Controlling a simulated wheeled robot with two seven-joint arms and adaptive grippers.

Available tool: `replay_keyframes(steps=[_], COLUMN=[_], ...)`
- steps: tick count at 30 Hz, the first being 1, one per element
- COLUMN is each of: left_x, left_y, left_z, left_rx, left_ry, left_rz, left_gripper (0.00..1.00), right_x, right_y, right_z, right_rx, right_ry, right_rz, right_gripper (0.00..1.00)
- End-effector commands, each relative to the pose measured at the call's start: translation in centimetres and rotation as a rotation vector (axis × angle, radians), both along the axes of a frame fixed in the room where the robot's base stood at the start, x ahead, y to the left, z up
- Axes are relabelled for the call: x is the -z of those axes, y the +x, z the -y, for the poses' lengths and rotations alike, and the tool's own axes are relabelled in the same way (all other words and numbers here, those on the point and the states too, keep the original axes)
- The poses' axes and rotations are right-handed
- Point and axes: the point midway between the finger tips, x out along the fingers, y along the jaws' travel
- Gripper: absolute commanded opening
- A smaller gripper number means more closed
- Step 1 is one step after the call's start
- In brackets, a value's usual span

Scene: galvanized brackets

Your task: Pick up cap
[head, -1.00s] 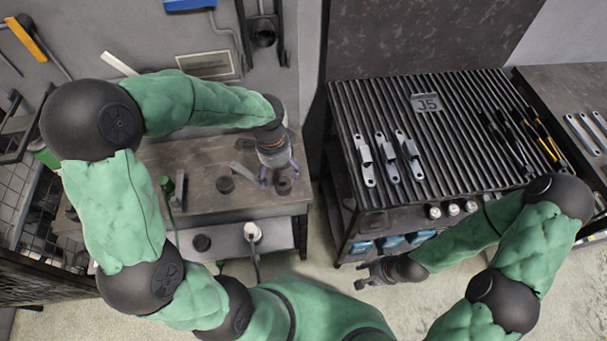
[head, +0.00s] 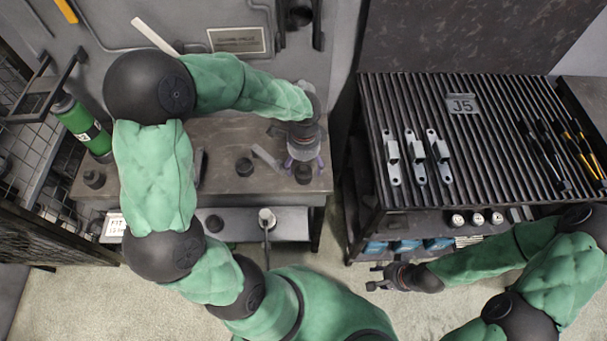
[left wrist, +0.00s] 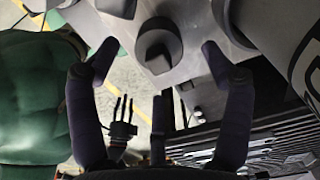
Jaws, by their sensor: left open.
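A dark round cap (head: 303,174) stands near the right end of the grey workbench. My left gripper (head: 304,162) is over it, with purple fingers spread and pointing down. In the left wrist view the dark cap (left wrist: 158,46) lies between the two open fingertips (left wrist: 158,52); I see no finger touching it.
The slatted table (head: 500,140) on the right carries three metal brackets (head: 415,157), a J5 plate (head: 461,104) and several tools. A lower shelf (head: 285,220) under the workbench holds a dark cap (head: 214,223) and a pale-topped item (head: 267,217). A green cylinder (head: 82,124) stands left.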

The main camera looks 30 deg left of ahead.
Motion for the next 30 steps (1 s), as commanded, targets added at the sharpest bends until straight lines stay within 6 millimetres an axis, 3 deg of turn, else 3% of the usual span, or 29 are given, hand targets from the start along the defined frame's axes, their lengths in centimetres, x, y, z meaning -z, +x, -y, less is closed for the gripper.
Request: replay_keyframes(steps=[1,5,13,19,30], left_x=[1.3,2.9,3.0,3.0,2.9], left_y=[0.0,0.0,0.0,0.0,0.0], left_z=[0.2,0.2,0.2,0.2,0.2], left_rx=[0.002,0.000,0.000,0.000,0.000], left_ry=[0.000,-0.002,-0.001,-0.001,-0.001], left_rz=[-0.004,-0.003,0.000,0.000,-0.002], left_gripper=[0.80,0.80,0.80,0.24,0.21], right_x=[0.9,1.5,1.4,1.4,1.4], right_y=[0.0,0.0,0.0,0.0,0.0], right_z=[0.0,0.0,0.0,0.0,0.0], right_rx=[0.000,0.000,0.000,0.000,0.000], right_ry=[0.000,0.000,0.000,0.000,0.000], right_rz=[0.000,0.000,0.000,0.000,0.000], right_gripper=[0.40,0.40,0.40,0.40,0.40])
